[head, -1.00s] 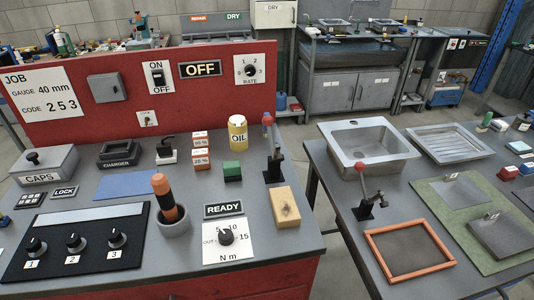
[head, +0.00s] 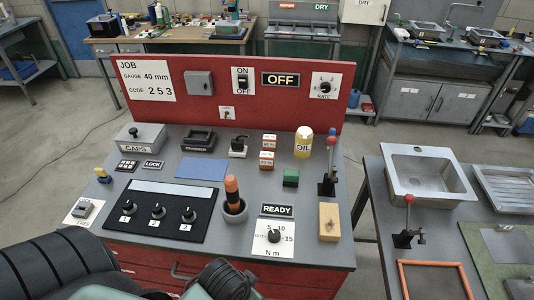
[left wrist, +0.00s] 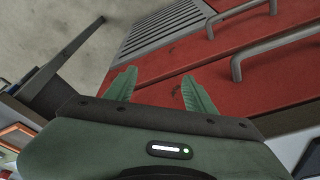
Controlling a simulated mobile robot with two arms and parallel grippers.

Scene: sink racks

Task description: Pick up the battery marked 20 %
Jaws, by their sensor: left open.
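Two small orange-and-white batteries stand one behind the other on the grey bench, left of the yellow oil can: a rear battery (head: 269,141) and a front battery (head: 266,160). Their printed percentages are too small to tell apart now. My left gripper (left wrist: 160,90) is open and empty in the left wrist view, its two green fingers spread in front of the bench's red drawer front. In the head view my left arm comes in at the bottom left, below the bench's front edge and well short of the batteries. My right gripper is not in view.
An orange-handled tool in a cup (head: 235,208) stands in front. The red panel (head: 230,90) rises behind. A sink table (head: 375,215) is at right.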

